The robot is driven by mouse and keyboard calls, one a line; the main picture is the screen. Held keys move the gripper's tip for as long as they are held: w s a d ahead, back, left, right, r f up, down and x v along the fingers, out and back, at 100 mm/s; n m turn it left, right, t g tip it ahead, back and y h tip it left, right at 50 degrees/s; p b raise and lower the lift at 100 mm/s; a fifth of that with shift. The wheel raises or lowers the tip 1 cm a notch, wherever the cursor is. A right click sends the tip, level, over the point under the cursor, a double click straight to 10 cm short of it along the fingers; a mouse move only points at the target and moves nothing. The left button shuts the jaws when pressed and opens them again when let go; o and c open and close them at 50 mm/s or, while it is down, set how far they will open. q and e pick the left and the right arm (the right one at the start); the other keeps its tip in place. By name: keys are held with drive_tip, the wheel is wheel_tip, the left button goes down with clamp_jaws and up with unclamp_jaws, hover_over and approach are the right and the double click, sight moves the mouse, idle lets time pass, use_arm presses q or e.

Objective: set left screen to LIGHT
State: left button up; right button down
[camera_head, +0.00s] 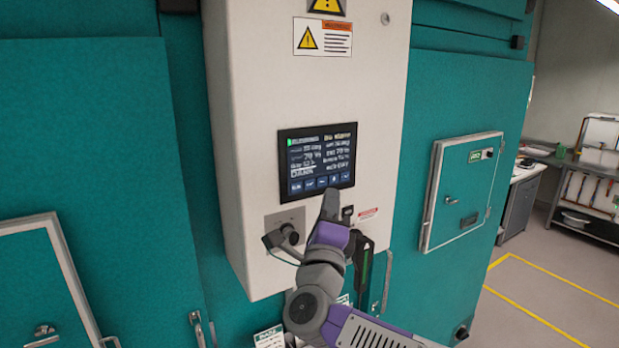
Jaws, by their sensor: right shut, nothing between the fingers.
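The screen (317,160) is a dark touch panel on the front of a white control box (250,100). It shows lines of small text and a row of buttons along its bottom edge; the text is too small to read surely. My right gripper (331,194) is shut and empty. Its tip is at the screen's lower edge, near the right part of the button row; I cannot tell whether it touches. The gripper and wrist hide part of the box below the screen. My left gripper is not in view.
Below the screen, a black knob or connector (289,234) sticks out of a grey plate beside my wrist. Teal chamber walls (90,130) stand on both sides. A small hatch (462,190) is at right. Floor with yellow lines (545,272) is open at far right.

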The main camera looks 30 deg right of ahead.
sight(309, 184)
drive_tip(key=shift+w+a, duration=0.15)
drive_tip(key=shift+w, duration=1.9)
drive_tip(key=shift+w, duration=0.2)
idle(0.3)
drive_tip(key=shift+w, duration=0.25)
